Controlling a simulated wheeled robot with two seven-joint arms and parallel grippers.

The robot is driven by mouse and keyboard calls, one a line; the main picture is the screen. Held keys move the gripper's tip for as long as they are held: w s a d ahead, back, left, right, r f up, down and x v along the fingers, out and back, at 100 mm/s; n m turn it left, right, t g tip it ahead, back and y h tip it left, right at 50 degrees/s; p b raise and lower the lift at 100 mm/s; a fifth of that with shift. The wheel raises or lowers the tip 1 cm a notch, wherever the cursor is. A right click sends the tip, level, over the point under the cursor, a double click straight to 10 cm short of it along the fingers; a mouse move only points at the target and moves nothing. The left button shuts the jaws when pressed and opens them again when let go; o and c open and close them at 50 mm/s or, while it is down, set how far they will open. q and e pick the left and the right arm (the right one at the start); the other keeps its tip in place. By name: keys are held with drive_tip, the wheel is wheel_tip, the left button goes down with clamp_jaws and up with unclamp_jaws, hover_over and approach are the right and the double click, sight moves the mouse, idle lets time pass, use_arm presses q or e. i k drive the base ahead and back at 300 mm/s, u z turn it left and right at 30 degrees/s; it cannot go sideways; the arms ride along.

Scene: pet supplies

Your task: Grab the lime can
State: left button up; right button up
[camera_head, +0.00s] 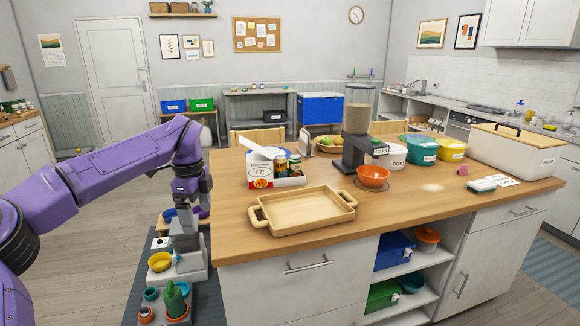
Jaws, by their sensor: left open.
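An open white carton (261,169) marked FIZZ stands on the wooden island top, near its left end. A few small cans (281,168) with dark, red and yellowish parts show in or right beside it. They are too small for me to tell which one is the lime can. My left gripper (185,244) points down, left of the island and below its top, over a low grey stand. It is open, well apart from the carton and cans. My right gripper is out of view.
A wooden tray (305,212) lies empty in front of the carton. A dark grain dispenser (358,150) and an orange bowl (373,176) stand to its right. The grey stand (188,273) under my left gripper holds a yellow bowl (160,261) and small pots.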

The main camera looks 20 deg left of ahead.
sight(295, 161)
drive_tip(key=z, duration=0.05)
drive_tip(key=i, duration=1.9)
